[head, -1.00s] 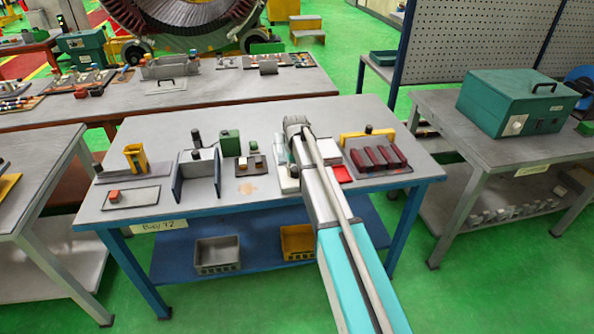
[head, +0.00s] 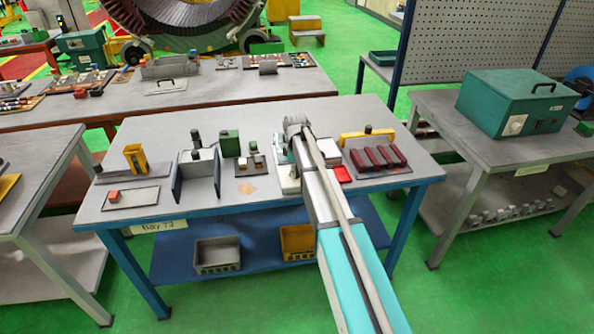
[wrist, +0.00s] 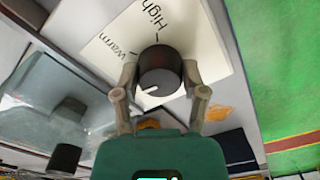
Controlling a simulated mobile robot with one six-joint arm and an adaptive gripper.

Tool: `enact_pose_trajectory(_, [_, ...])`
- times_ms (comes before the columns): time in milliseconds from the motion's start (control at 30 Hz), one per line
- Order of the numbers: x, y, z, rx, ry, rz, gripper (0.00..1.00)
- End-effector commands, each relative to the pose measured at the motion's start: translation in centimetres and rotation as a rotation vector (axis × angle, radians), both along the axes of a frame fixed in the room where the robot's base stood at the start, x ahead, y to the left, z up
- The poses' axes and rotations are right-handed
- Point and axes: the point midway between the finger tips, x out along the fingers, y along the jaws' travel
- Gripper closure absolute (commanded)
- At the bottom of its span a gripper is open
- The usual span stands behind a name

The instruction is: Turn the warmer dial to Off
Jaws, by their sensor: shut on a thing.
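The warmer dial (wrist: 160,75) is a dark round knob on a white label plate (wrist: 205,30) in the wrist view. The plate reads "High" and "warm"; no "Off" mark shows. The dial's white pointer line is aimed to the lower left, past the "warm" mark. My gripper (wrist: 159,78) is shut on the dial, one finger on each side of it. In the head view my arm hides the dial and the gripper.
A clear-sided box (wrist: 60,105) and another dark knob (wrist: 65,157) are left of my gripper in the wrist view. On the bench (head: 150,130), dark red bars (head: 380,157) lie right of my arm, a grey fixture (head: 197,172) left.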

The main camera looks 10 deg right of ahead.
Motion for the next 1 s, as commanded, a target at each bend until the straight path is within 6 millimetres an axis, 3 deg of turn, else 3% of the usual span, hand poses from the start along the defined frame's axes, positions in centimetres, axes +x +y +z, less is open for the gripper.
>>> enact_pose_trajectory(300, [-0.23,-0.15,-0.04,-0.002,0.006,0.116,0.92])
enact_pose_trajectory(733, [-0.22,-0.19,-0.03,-0.003,0.005,0.129,0.92])
enact_pose_trajectory(767, [-0.22,-0.19,-0.03,-0.003,0.005,0.129,0.43])
enact_pose_trajectory(933, [-0.14,-0.17,-0.03,-0.002,0.004,0.128,0.11])
enact_pose_trajectory(1000, [-0.10,-0.16,-0.02,-0.002,0.003,0.128,0.10])
